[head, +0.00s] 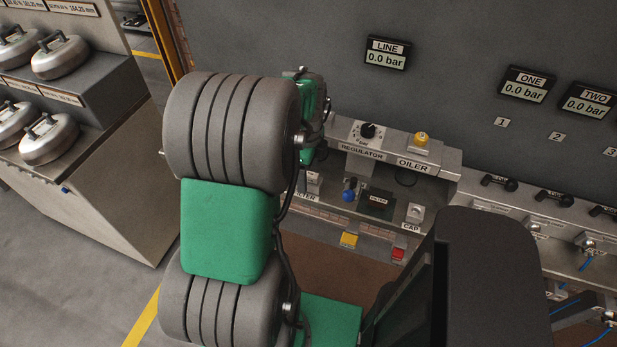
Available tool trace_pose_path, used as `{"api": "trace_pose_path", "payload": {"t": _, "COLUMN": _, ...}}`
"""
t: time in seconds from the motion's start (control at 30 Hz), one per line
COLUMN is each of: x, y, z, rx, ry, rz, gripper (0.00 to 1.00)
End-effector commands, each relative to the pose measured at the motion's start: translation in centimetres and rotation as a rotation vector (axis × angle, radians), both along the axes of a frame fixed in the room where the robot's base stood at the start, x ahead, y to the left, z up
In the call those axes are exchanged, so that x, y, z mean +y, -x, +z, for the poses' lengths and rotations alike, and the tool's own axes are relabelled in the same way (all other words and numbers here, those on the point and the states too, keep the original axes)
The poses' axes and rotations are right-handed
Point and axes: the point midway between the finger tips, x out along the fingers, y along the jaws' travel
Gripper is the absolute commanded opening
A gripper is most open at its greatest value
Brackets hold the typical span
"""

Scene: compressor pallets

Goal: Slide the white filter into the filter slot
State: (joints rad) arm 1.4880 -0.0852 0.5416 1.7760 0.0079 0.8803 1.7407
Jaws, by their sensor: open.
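A shelf on the panel's console holds a dark, square housing (377,204) with a small label that may read FILTER. It looks like the filter slot, but its opening is not clear. Left of it, a partly covered label (304,197) ends in what looks like "LTER". A small pale piece (313,179) above that label may be the white filter; my arm hides most of that spot. My arm stands in front, left of centre, with its far end near the panel. My gripper's jaws are hidden behind the arm.
A blue knob (348,191) stands left of the housing, and a whitish piece (415,212) sits above the CAP label. The regulator (368,131) and oiler (420,140) are on the ledge above. Valves (555,198) line the right. A rack of round metal canisters (60,57) stands left.

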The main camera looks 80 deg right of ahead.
Motion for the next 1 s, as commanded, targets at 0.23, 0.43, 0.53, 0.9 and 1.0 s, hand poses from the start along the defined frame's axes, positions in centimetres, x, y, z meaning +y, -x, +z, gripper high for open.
{"api": "trace_pose_path", "payload": {"t": 0.23, "x": 0.01, "y": 0.00, "z": 0.00, "rx": 0.000, "ry": 0.000, "rz": 0.000, "gripper": 0.67}}
{"api": "trace_pose_path", "payload": {"t": 0.43, "x": 0.01, "y": 0.00, "z": 0.00, "rx": 0.000, "ry": 0.000, "rz": 0.000, "gripper": 0.51}}
{"api": "trace_pose_path", "payload": {"t": 0.53, "x": 0.01, "y": 0.00, "z": 0.00, "rx": 0.000, "ry": 0.000, "rz": 0.000, "gripper": 0.43}}
{"api": "trace_pose_path", "payload": {"t": 0.9, "x": 0.00, "y": 0.00, "z": 0.00, "rx": 0.000, "ry": 0.000, "rz": 0.000, "gripper": 0.12}}
{"api": "trace_pose_path", "payload": {"t": 1.0, "x": 0.01, "y": 0.00, "z": 0.00, "rx": 0.000, "ry": 0.000, "rz": 0.000, "gripper": 0.04}}
